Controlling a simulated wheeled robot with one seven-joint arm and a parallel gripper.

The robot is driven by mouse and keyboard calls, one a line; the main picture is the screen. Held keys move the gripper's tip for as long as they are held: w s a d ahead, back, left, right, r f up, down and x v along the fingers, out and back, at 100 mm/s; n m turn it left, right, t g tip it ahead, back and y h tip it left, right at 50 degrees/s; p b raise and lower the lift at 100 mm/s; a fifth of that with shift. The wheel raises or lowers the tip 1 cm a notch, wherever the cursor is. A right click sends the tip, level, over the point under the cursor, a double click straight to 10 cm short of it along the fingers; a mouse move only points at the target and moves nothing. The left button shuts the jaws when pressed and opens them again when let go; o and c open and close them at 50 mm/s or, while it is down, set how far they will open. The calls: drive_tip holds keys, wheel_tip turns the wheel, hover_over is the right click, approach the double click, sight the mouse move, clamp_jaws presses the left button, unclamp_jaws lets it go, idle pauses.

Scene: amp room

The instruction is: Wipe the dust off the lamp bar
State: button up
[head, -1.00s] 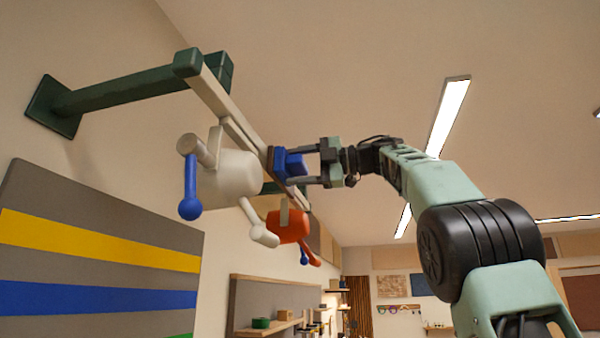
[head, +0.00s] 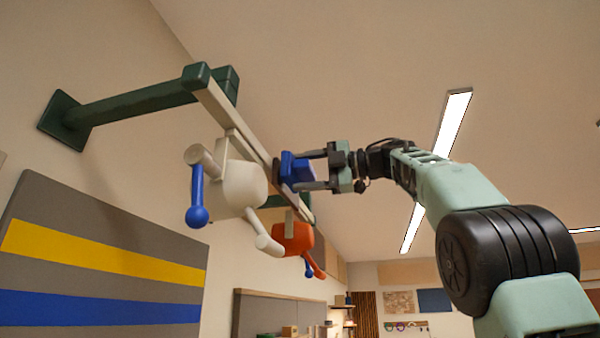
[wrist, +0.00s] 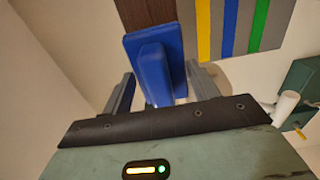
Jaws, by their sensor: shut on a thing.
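The lamp bar (head: 236,122) is a long pale bar running from the near green bracket away to the far right, with lamps hung below it. My gripper (head: 308,170) is shut on a blue wiping block (head: 296,165), held at the bar's right side about midway along. The block appears to touch the bar, but the contact is hidden. In the wrist view the block (wrist: 152,62) sits between the fingers of my gripper (wrist: 160,77). A dark brown strip (wrist: 146,12) shows beyond it; I cannot tell whether this is dust on the bar.
A white lamp (head: 240,188) with a blue-knobbed handle and an orange lamp (head: 298,236) hang under the bar. A green wall bracket (head: 135,101) carries its near end. A striped panel (head: 100,265) covers the left wall. The space right of the bar is open around my arm.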

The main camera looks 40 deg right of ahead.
drive_tip(key=shift+v, duration=2.2)
drive_tip(key=shift+s, duration=0.1)
drive_tip(key=shift+p+v, duration=0.3)
drive_tip(key=shift+v, duration=1.15)
drive_tip(key=shift+x, duration=3.5)
drive_tip(key=shift+x, duration=1)
